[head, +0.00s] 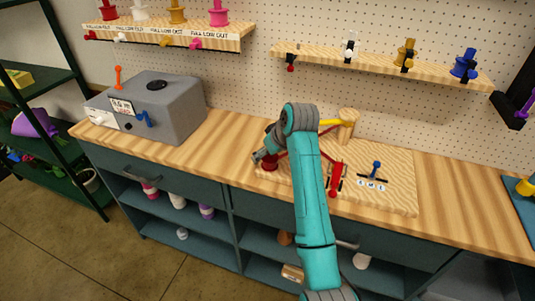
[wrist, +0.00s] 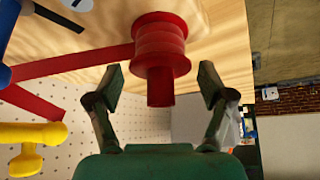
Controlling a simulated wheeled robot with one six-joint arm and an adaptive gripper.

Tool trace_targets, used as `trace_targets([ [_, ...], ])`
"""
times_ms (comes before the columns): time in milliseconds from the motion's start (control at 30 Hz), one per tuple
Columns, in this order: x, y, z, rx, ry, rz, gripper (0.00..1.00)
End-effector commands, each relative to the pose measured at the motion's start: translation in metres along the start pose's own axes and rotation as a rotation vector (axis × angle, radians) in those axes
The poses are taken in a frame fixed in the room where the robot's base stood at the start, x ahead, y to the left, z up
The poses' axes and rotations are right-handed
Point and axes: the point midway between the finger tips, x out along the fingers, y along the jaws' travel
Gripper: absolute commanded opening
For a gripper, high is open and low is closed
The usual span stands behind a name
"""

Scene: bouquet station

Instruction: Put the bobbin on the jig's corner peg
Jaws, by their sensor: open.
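A red bobbin (wrist: 160,45) with a narrower red stem shows at the top middle of the wrist view. A red band (wrist: 75,62) runs from it to the left. My gripper (wrist: 163,85) is open, one finger on each side of the stem, with visible gaps. In the head view the bobbin (head: 269,163) is at the left end of the pale wooden jig board (head: 395,195), beside my gripper (head: 262,154). I cannot tell whether a peg is inside the bobbin; no bare corner peg is clearly seen.
The board also bears a red handle (head: 336,180), a blue lever (head: 376,168) and a wooden post (head: 348,120) with a yellow arm. A grey box (head: 170,105) stands left on the worktop. Shelves with spools hang behind. The worktop between box and board is clear.

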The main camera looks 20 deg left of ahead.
Motion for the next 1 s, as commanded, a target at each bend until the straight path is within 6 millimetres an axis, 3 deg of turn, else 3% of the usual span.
trace_targets([
  [400, -0.078, 0.001, -0.001, 0.0, 0.003, 0.002, 0.81],
  [600, -0.105, 0.001, 0.0, 0.0, 0.002, 0.001, 0.81],
  [1000, -0.116, 0.0, 0.0, 0.001, 0.0, 0.0, 0.81],
])
